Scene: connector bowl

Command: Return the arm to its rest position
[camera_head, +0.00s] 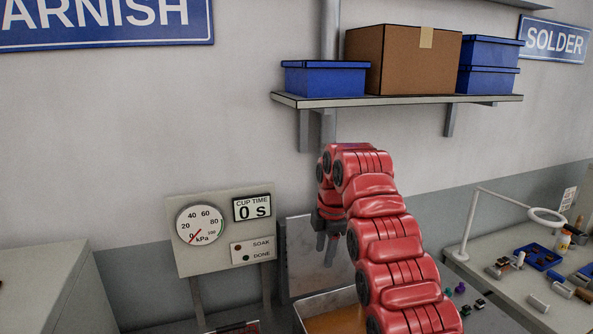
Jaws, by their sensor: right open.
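My right arm comes in from the lower right as a chain of red segments and bends over in the middle of the view. My right gripper (327,240) hangs from its end, pointing down, dark grey, open and with nothing seen between its fingers. It is above a metal-walled container (310,304) with an orange-brown inside, partly hidden by my arm. My left gripper is not in view.
A wall shelf (400,101) with blue bins and a cardboard box (415,60) is above. A bench (520,262) with small parts is at right.

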